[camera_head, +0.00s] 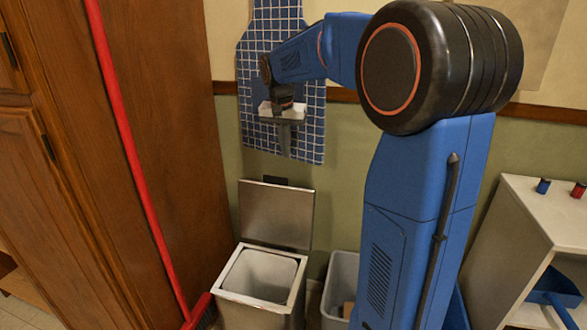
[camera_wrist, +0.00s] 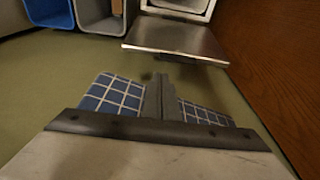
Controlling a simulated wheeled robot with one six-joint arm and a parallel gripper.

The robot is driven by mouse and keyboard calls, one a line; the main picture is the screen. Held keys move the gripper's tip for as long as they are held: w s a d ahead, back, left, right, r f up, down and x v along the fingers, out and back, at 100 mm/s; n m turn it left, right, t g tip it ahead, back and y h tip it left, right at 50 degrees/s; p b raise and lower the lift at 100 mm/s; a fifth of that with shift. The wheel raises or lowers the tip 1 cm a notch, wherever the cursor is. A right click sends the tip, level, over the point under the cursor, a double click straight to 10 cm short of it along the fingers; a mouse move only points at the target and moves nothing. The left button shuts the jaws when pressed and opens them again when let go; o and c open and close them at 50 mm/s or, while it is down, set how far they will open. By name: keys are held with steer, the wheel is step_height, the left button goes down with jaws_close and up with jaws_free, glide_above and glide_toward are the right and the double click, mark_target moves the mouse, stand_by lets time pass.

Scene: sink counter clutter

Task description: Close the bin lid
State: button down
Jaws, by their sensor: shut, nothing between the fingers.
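The metal bin (camera_head: 232,304) stands on the floor in the head view, its top open on a pale inner liner. Its flat lid (camera_head: 276,214) is raised upright at the back, near the green wall. In the wrist view the lid (camera_wrist: 176,38) shows at the top, with part of the bin's open rim (camera_wrist: 180,12) beyond it. My gripper (camera_head: 285,150) points down above the lid, in front of the wall, apart from the lid. Its fingers (camera_wrist: 160,82) are together and hold nothing.
A blue checked apron (camera_head: 309,100) hangs on the wall behind my gripper. A red broom (camera_head: 128,145) leans by the wooden cabinet (camera_head: 170,150) at left. A grey bin (camera_head: 343,273) stands right of the metal bin. A white shelf (camera_head: 520,235) is at far right.

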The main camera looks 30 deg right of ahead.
step_height(320, 180, down, 10)
steer(key=w+d, duration=0.1)
steer(key=w, duration=0.1)
steer(key=shift+d, duration=0.4)
steer(key=shift+s+a+r, duration=0.1)
steer(key=shift+s, duration=0.05)
